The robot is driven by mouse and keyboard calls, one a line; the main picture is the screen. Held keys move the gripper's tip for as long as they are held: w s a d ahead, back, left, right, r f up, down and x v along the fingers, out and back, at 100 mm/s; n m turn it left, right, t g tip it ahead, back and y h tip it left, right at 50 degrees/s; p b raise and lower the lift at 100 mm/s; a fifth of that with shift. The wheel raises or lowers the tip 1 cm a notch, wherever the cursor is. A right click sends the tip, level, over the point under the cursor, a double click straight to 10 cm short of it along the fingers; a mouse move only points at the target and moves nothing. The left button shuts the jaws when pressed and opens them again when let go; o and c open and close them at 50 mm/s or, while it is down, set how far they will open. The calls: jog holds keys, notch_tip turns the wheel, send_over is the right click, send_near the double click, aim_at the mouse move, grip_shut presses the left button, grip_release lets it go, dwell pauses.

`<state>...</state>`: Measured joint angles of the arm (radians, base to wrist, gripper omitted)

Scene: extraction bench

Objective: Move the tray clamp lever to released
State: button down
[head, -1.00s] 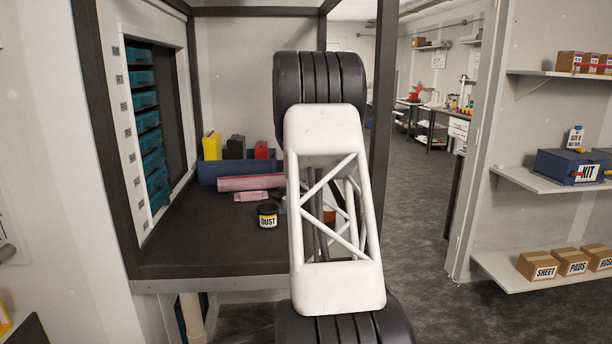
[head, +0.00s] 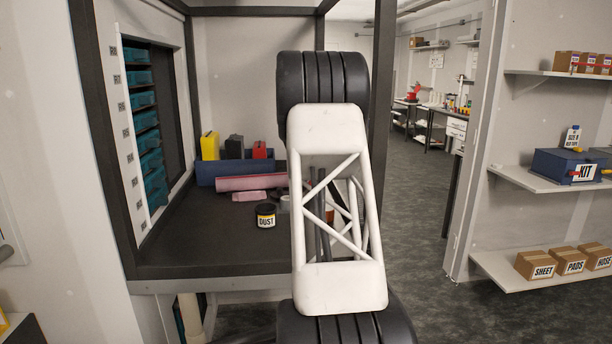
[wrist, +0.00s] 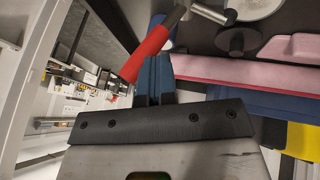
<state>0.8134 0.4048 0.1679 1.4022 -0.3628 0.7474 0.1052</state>
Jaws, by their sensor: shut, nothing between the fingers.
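A lever with a red grip (wrist: 147,53) and a metal pivot end shows at the top of the wrist view; it looks like the tray clamp lever. My gripper (wrist: 157,64) is shut and empty, its blue fingers right beside the red grip. I cannot tell whether they touch it. In the head view my own arm hides the gripper and most of the lever's area. The tray is not clearly identifiable.
Blue bins (head: 148,130) line the left wall. A dark post (head: 384,80) rises right of my arm.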

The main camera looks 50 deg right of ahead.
jog(key=shift+s+d+f+m+t+y, duration=0.15)
jog(key=shift+s+d+m+t+y, duration=0.05)
jog(key=shift+s+d+t+y, duration=0.3)
jog(key=shift+s+d+f+m+t+y, duration=0.15)
jog(key=shift+s+d+m+t+y, duration=0.05)
jog(key=shift+s+d+t+y, duration=0.25)
jog(key=shift+t+y, duration=0.75)
jog(key=shift+t, duration=0.1)
jog(key=shift+s+d+f, duration=1.2)
jog(key=shift+s+d, duration=0.15)
jog(key=shift+s+f, duration=0.1)
jog(key=shift+f, duration=0.05)
jog(key=v, duration=0.8)
jog(key=shift+w, duration=0.25)
